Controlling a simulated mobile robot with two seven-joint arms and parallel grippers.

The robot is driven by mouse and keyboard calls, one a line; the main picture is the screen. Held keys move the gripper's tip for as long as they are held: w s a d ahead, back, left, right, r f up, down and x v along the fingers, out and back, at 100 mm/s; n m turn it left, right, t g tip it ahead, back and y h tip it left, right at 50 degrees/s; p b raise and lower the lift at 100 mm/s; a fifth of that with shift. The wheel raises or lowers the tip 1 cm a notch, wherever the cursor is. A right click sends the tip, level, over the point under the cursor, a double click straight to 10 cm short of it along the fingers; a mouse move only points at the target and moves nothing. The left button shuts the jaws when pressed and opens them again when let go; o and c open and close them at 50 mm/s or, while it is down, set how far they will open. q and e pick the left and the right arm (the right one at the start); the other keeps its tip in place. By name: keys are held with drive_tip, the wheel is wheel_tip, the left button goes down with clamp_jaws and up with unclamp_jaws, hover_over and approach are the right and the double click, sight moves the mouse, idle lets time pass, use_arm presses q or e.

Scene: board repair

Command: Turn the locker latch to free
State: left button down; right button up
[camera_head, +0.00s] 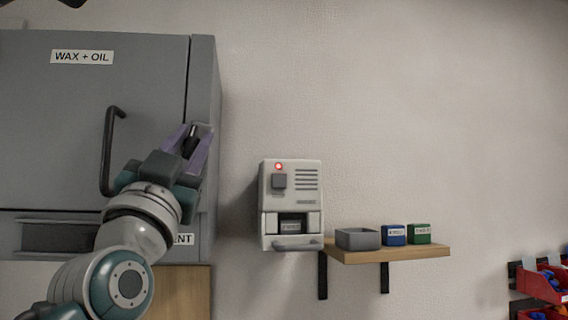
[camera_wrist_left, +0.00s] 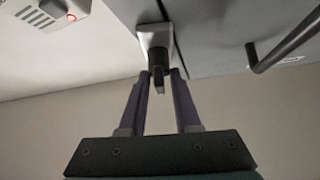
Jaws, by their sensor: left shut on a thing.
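The grey locker (camera_head: 60,120) stands at the left in the head view, with a "WAX + OIL" label and a black bar handle (camera_head: 110,150). The dark locker latch (camera_head: 191,140) sits near the door's right edge; in the left wrist view it is a dark knob (camera_wrist_left: 158,58) on a pale plate. My left gripper (camera_head: 194,141) is at the latch, its purple fingers on either side of it; in the left wrist view the fingers (camera_wrist_left: 160,77) are shut on its end. The latch's markings cannot be read. My right gripper is not in view.
A white wall unit (camera_head: 291,204) with a red light hangs right of the locker. A wooden shelf (camera_head: 400,252) holds a grey tray (camera_head: 357,239), a blue box (camera_head: 394,235) and a green box (camera_head: 419,234). Red bins (camera_head: 540,286) are at lower right. The upper wall is bare.

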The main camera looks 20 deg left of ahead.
use_arm(q)
drive_tip(key=shift+f+n+g+y+b, duration=0.1)
drive_tip(key=shift+n+g+y+b, duration=0.4)
drive_tip(key=shift+n+y, duration=1.15)
drive_tip(key=shift+n+g+y+b, duration=0.35)
drive_tip(key=shift+n+g+y, duration=0.25)
drive_tip(key=shift+n+y, duration=1)
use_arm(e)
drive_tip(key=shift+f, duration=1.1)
use_arm(q)
drive_tip(key=shift+n, duration=0.45)
drive_tip(key=c, duration=0.9)
unclamp_jaws()
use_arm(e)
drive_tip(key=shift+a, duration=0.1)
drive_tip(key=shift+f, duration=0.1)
